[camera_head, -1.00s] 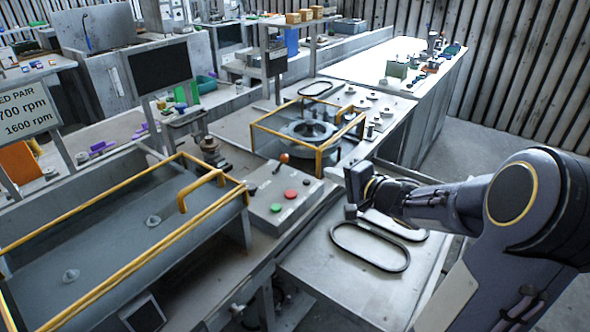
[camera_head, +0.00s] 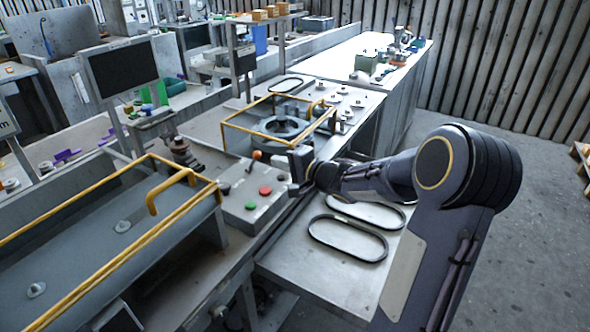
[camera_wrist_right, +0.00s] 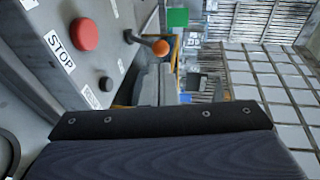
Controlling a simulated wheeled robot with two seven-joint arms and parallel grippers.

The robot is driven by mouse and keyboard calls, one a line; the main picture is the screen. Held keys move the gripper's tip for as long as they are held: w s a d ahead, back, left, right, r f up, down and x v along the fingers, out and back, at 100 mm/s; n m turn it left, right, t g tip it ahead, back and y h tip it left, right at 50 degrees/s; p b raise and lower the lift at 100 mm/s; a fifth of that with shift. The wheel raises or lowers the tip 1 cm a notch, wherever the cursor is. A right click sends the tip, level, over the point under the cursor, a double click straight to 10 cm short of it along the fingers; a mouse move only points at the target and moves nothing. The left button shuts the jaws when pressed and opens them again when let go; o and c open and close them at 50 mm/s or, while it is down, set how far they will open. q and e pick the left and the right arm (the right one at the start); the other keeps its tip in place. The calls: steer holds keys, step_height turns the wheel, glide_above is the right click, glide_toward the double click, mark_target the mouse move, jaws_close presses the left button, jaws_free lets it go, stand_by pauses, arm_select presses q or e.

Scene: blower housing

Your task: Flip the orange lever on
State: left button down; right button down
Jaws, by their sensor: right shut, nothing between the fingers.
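The orange lever (camera_head: 257,155) has a round orange knob and stands at the back of the grey control box (camera_head: 250,205). In the right wrist view its orange knob (camera_wrist_right: 161,47) sits on a short stem at the box's edge. My right gripper (camera_head: 278,161) is shut and empty, just to the right of the lever. In the right wrist view its fingertips (camera_wrist_right: 159,80) lie close below the knob; whether they touch it I cannot tell. My left gripper is not in view.
A red stop button (camera_wrist_right: 84,34) and a green button (camera_head: 250,206) are on the box. A yellow-railed frame (camera_head: 226,140) surrounds a round housing (camera_head: 283,128) behind the lever. Oval black rings (camera_head: 348,240) lie on the right bench. A yellow-railed trough (camera_head: 110,225) stands left.

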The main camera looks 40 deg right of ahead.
mark_target(260, 156)
steer(key=x, duration=0.5)
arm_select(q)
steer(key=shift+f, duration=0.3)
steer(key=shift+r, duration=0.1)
arm_select(e)
steer(key=shift+a+r, duration=0.1)
